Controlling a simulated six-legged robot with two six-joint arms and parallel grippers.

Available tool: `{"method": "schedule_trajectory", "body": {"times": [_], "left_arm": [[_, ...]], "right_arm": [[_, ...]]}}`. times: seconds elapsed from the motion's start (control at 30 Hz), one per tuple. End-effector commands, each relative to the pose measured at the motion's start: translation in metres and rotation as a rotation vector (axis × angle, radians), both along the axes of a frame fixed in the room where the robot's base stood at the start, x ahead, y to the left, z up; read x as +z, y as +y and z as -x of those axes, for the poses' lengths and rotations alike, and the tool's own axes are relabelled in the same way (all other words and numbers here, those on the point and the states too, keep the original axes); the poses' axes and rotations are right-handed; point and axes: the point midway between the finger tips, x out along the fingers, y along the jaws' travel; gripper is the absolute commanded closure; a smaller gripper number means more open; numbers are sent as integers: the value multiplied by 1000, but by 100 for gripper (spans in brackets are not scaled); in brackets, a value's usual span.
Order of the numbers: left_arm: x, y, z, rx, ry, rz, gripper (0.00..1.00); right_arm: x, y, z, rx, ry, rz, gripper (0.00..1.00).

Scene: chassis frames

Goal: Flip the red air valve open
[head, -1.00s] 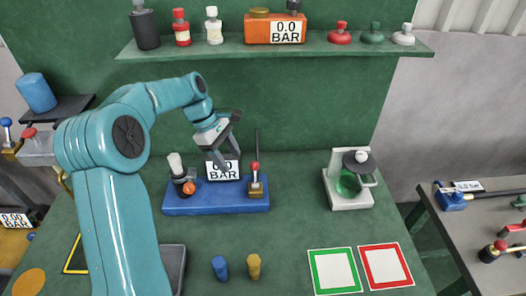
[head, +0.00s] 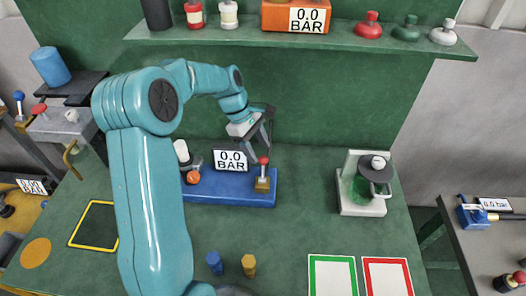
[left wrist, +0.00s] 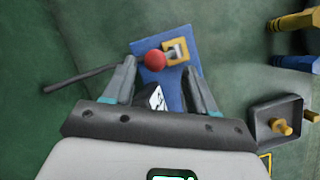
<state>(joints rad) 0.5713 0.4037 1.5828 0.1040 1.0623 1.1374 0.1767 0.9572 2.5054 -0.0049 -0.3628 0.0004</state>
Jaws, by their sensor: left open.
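The red-knobbed air valve stands at the right end of a blue base (head: 225,197) in the head view. Its red ball knob (head: 264,160) tops a short lever on a brass body (head: 263,184). My left gripper (head: 259,152) is open, pointing down just above and beside the knob. In the left wrist view the red knob (left wrist: 154,57) shows between the two open fingers (left wrist: 160,66), nearer the left finger. I cannot tell whether they touch. A display on the base (head: 230,160) reads 0.0 BAR. My right gripper is in neither view.
A white stand with a green flask (head: 362,188) is to the right. A shelf (head: 300,37) with bottles and an orange gauge box (head: 295,16) runs above. Blue and yellow pegs (head: 214,263) stand in front. A dark rod (left wrist: 80,78) lies left of the fingers in the wrist view.

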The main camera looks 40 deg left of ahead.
Motion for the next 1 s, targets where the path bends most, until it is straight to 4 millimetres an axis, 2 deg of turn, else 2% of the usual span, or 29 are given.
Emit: {"method": "schedule_trajectory", "body": {"times": [0.2, 0.53, 0.7, 1.0], "left_arm": [[-26, -11, -4, -2, 2, 1, 44], [-31, -13, -9, -1, 1, 0, 44], [-31, -12, -10, -1, 0, 0, 99], [-30, -10, -10, 1, -6, -4, 100]], "right_arm": [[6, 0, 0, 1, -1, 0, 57], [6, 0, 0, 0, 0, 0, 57], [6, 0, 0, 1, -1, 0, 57], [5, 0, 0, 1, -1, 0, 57]]}}
